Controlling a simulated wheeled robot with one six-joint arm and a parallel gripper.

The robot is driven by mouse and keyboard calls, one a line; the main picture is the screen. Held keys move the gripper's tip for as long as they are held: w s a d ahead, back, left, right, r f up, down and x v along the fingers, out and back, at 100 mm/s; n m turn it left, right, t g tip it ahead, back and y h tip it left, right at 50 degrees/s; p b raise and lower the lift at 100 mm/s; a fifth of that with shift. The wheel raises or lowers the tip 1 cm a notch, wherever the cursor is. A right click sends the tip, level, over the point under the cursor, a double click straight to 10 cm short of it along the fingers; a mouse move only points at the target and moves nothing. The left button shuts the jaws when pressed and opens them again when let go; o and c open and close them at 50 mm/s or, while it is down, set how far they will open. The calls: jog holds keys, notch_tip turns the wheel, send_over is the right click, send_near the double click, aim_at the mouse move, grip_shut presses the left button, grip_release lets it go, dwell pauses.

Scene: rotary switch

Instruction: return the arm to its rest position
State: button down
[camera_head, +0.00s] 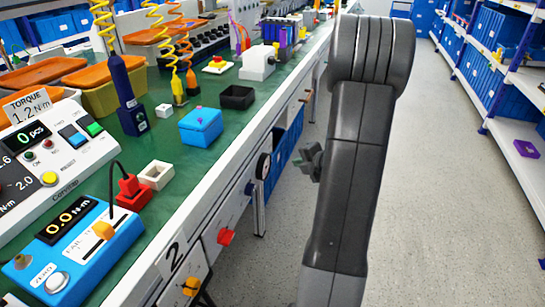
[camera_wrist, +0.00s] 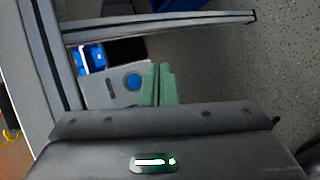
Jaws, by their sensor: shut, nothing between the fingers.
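My arm stands upright in the right half of the head view, over the aisle and in front of the bench's edge. My gripper (camera_head: 305,158) shows as a small grey-green shape at the left side of my arm, apart from the bench. In the wrist view the greenish fingers of my gripper (camera_wrist: 159,70) are together, with nothing seen between them. A light panel with a blue round knob (camera_wrist: 133,82) lies beyond and left of the fingertips. The knob looks clear of the fingers.
The green-topped workbench (camera_head: 240,120) fills the left. The grey floor (camera_head: 440,200) is open at right, before shelves.

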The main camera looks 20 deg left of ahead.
jog(key=shift+d+p, duration=0.8)
jog(key=shift+d, duration=1.15)
jog(key=shift+a, duration=0.2)
